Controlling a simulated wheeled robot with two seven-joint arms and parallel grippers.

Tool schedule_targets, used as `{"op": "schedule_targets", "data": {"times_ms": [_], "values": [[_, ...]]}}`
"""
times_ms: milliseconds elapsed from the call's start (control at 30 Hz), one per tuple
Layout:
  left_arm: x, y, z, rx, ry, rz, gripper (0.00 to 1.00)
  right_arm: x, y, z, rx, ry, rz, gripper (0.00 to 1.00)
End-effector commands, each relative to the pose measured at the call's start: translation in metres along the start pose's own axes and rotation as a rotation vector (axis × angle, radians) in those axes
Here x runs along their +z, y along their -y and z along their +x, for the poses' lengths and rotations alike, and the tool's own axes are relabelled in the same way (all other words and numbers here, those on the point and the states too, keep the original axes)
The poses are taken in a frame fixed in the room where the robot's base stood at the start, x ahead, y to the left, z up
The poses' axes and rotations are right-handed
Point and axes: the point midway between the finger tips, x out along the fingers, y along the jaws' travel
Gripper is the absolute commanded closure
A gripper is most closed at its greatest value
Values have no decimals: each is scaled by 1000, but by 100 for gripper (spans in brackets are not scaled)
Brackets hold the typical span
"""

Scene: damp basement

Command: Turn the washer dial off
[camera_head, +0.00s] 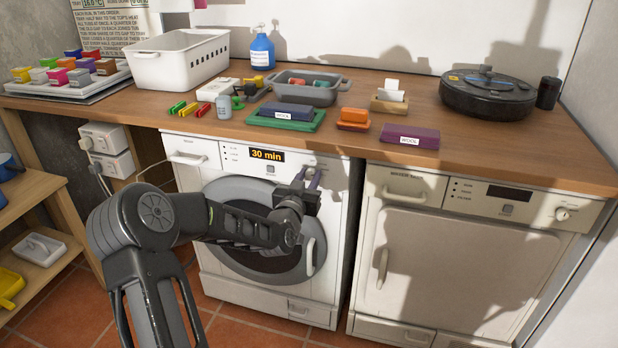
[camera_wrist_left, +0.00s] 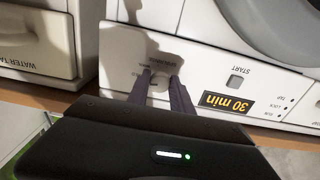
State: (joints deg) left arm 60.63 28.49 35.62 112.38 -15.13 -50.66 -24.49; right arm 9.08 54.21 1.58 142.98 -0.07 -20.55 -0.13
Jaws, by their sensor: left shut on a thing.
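The washer (camera_head: 213,178) is the left white machine under the counter; its display (camera_head: 267,155) reads "30 min". The display also shows in the left wrist view (camera_wrist_left: 226,102), beside the START button (camera_wrist_left: 237,81). My left gripper (camera_head: 312,178) reaches across the front of the washer to the right end of its panel. In the left wrist view its fingers (camera_wrist_left: 158,84) are closed around the washer dial (camera_wrist_left: 158,83), which is mostly hidden between them. The dial's pointer and exact setting cannot be read. My right gripper is not in view.
A dryer (camera_head: 460,262) with its own knob (camera_head: 563,213) stands to the right of the washer. The wooden counter (camera_head: 370,152) above holds a white basket (camera_head: 180,68), a blue bottle (camera_head: 262,52), a grey tub (camera_head: 310,92) and colored boxes. A shelf (camera_head: 45,262) stands at the left.

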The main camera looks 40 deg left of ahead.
Motion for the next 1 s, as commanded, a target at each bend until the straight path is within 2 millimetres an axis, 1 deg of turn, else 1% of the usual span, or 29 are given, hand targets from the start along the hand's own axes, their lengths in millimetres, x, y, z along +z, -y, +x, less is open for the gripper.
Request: {"op": "schedule_targets", "data": {"times_ms": [33,100,567,767,1000], "values": [[0,0,0,0,0,0,96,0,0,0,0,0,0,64],[0,0,0,0,0,0,100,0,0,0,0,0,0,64],[1,0,0,0,0,-26,100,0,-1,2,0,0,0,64],[1,0,0,0,0,-101,100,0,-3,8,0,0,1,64],[2,-1,0,1,-1,-266,100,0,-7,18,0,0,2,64]]}}
